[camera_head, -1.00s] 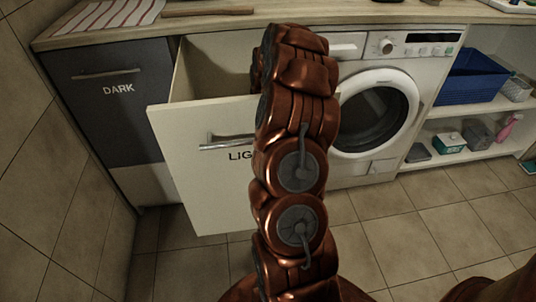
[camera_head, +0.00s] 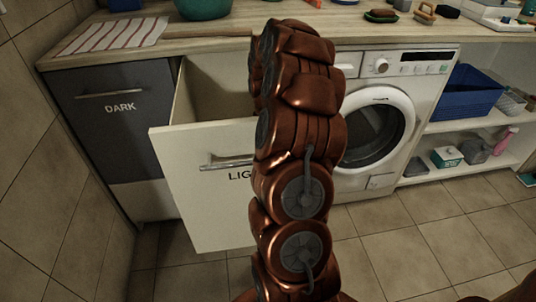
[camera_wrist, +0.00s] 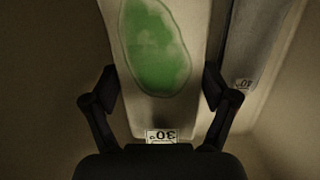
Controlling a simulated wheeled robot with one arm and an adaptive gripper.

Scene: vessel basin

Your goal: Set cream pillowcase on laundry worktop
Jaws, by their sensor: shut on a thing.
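The wrist view shows a cream cloth (camera_wrist: 190,60), which seems to be the pillowcase, between my fingers. It has a large green oval patch and a "30°" tag (camera_wrist: 160,136) near the palm. My gripper (camera_wrist: 160,92) has one finger on each side and is shut on this cloth. In the head view my arm hides the gripper and the cloth. The laundry worktop (camera_head: 215,32) runs along the back, above the dark bin and the washing machine.
The "LIG…" bin (camera_head: 200,190) is pulled open, its lettering partly hidden. A striped cloth (camera_head: 113,35) and a green bowl (camera_head: 203,8) are on the worktop. A greyer cloth (camera_wrist: 255,50) with another tag lies at right in the wrist view. The washing machine (camera_head: 405,64) stands right.

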